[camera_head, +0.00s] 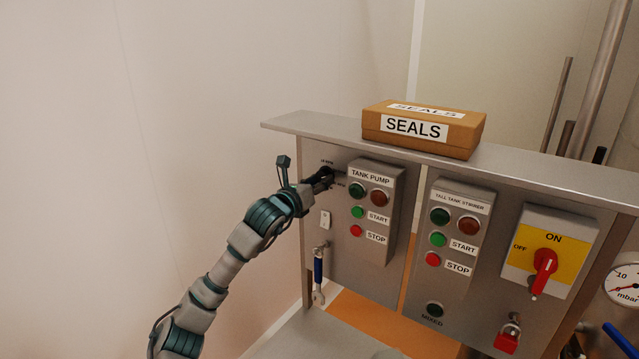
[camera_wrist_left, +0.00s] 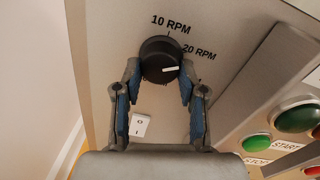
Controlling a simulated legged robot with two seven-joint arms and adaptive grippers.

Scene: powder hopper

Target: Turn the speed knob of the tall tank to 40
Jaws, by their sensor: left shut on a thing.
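The speed knob (camera_wrist_left: 157,57) is round and black with a white pointer line, on a grey metal panel in the left wrist view. Its pointer points to the right, just below the "20 RPM" label (camera_wrist_left: 199,52). The "10 RPM" label (camera_wrist_left: 171,25) is above the knob. My left gripper (camera_wrist_left: 160,76) is shut on the knob, with one blue-padded finger at each side. In the head view my left gripper (camera_head: 321,180) reaches the panel's upper left and mostly hides the knob. Other scale marks are hidden. My right gripper is not in view.
Right of the knob, the tank pump box (camera_head: 378,205) and the tall tank stirrer box (camera_head: 455,235) stick out from the panel. A box marked SEALS (camera_head: 465,140) rests on the top ledge. Free room is at the left.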

